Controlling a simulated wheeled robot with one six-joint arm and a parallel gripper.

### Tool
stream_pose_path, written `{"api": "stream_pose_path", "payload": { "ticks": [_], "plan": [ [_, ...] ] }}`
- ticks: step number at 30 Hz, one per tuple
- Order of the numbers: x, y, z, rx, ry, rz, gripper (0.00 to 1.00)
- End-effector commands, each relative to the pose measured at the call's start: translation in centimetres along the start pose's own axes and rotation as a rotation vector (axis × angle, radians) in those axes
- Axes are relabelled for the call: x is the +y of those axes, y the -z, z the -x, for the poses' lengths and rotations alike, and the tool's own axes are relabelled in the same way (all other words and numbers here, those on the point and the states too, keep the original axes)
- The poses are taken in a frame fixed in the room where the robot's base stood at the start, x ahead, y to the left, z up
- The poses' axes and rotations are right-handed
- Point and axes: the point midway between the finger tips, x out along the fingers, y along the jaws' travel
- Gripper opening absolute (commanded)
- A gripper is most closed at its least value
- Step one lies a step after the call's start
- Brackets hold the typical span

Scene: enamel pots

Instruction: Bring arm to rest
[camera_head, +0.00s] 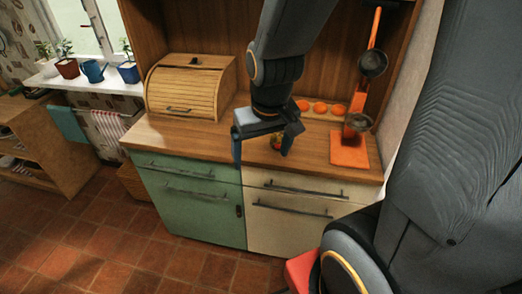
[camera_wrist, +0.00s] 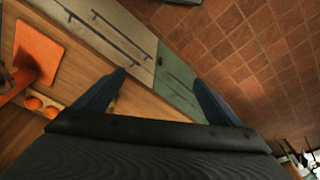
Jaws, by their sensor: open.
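My gripper (camera_head: 263,158) hangs from my arm above the front part of the wooden counter (camera_head: 222,142). Its two fingers are spread apart. In the wrist view my gripper (camera_wrist: 160,85) also shows open, with nothing between the fingers but the counter edge and cabinet front behind. A small round reddish-green thing (camera_head: 277,142) shows partly between the fingers in the head view; I cannot tell what it is or whether it touches the gripper.
A wooden bread box (camera_head: 185,90) stands on the counter to the left. An orange stand (camera_head: 349,150) with dark pans is on the right, with orange discs (camera_head: 321,108) behind. Green (camera_head: 195,200) and cream (camera_head: 290,220) cabinets are below. Tiled floor (camera_head: 90,245) is clear.

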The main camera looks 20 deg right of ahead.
Motion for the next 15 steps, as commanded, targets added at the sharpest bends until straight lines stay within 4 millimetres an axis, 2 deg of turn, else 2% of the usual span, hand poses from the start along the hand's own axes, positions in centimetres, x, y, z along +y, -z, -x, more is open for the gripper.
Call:
{"api": "stream_pose_path", "payload": {
  "ticks": [4,9,15],
  "plan": [
    [0.0,-0.1,-1.4,-0.009,0.0,-0.001,0.88],
    [0.0,-0.8,-5.1,-0.044,0.0,-0.001,0.88],
    [0.0,-1.4,-7.8,-0.078,0.0,-0.001,0.88]
  ]
}}
